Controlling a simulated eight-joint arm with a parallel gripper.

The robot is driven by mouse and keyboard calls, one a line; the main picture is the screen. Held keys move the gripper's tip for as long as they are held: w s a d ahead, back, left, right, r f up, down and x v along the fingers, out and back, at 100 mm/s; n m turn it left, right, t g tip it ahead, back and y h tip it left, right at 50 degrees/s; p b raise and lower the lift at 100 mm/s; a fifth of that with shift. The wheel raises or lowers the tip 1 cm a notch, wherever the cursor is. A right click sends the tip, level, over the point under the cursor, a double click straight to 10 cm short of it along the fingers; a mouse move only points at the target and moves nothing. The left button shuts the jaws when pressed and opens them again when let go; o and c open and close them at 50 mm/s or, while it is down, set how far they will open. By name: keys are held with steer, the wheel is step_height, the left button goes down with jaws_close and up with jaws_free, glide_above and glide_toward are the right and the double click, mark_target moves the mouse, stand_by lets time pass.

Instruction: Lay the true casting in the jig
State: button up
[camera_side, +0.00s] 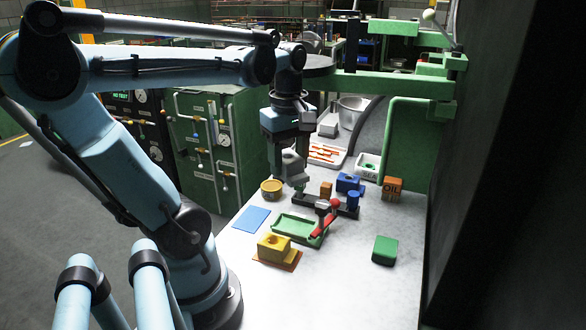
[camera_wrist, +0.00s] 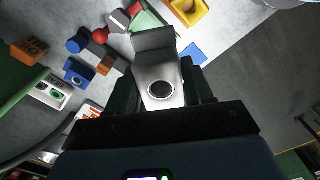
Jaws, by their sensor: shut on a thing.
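My gripper (camera_side: 289,138) is shut on a grey casting (camera_side: 294,168) and holds it above the table. In the wrist view the casting (camera_wrist: 157,72) is an angled bracket with a round hole, between my dark fingers. A green tray-like jig (camera_side: 292,228) lies on the table below and nearer the camera, with a red-handled clamp (camera_side: 325,222) at its right. The held casting partly hides the jig (camera_wrist: 147,20) in the wrist view. A yellow block with a hole (camera_side: 273,247) sits on an orange mat; a blue block (camera_side: 349,183) stands behind the clamp. I cannot tell which casting is true.
A blue mat (camera_side: 251,219) lies left of the jig, with a yellow tin (camera_side: 271,189) behind it. A green block (camera_side: 384,250) is at the right. An orange oil box (camera_side: 393,187) stands by a green post. The table's front is clear.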

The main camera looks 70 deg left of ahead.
steer(key=n, duration=0.2)
steer(key=w+a+n, duration=0.1)
steer(key=n, duration=0.4)
steer(key=shift+w+a, duration=0.15)
steer(key=shift+a, duration=0.05)
glide_above(293, 226)
step_height(293, 226, down, 9)
steer(key=shift+r, duration=0.2)
steer(key=shift+d+f, duration=0.1)
steer(key=shift+f, duration=3.1)
steer(key=shift+f, duration=0.25)
